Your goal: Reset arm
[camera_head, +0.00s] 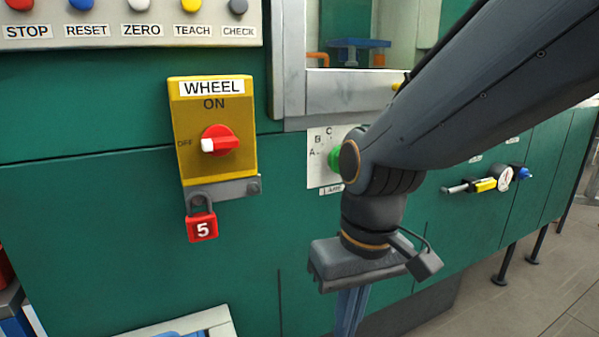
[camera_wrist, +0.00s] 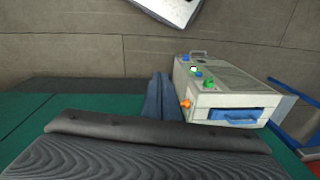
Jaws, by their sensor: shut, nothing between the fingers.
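My gripper (camera_head: 350,312) hangs from my dark grey arm on the right side of the head view. Its blue-grey fingers point down and are shut with nothing between them; their tips run out of the frame at the bottom. My arm covers part of the white lettered plate (camera_head: 322,160) with a green knob on the green machine front.
The yellow WHEEL switch box (camera_head: 214,165) with a red padlock (camera_head: 202,226) is left of my arm. A button panel (camera_head: 130,28) is above it. A white box with a blue handle (camera_wrist: 225,100) stands right of my fingers in the wrist view. Tiled floor (camera_head: 530,270) lies right.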

